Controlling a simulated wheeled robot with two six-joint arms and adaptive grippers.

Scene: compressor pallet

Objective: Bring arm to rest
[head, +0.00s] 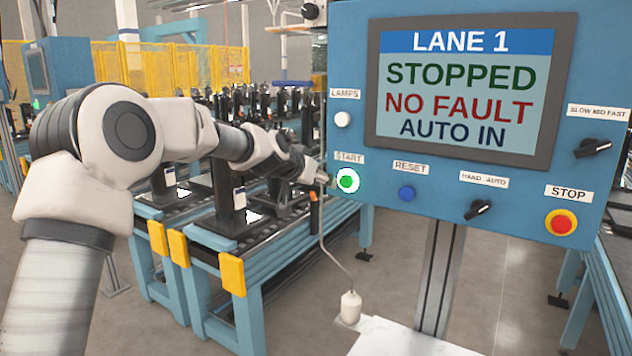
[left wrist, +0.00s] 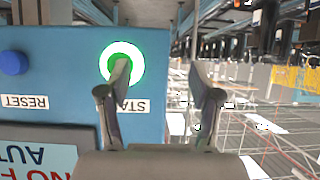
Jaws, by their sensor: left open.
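My left arm reaches in from the left in the head view. Its gripper (head: 320,178) is at the left edge of the blue control panel (head: 460,228), close beside the green START button (head: 347,181). In the left wrist view the two fingers (left wrist: 160,75) are spread apart with nothing between them. One finger overlaps the START button (left wrist: 124,48), which shows a bright ring. Whether the finger touches it, I cannot tell. The screen (head: 460,88) reads LANE 1, STOPPED, NO FAULT, AUTO IN. My right gripper is in neither view.
The panel also carries a white lamp button (head: 342,119), blue RESET button (head: 407,193), HAND-AUTO knob (head: 478,210), speed knob (head: 593,148) and red STOP button (head: 562,223). A blue conveyor (head: 232,272) with dark units runs below my arm. Floor shows right of the panel's post.

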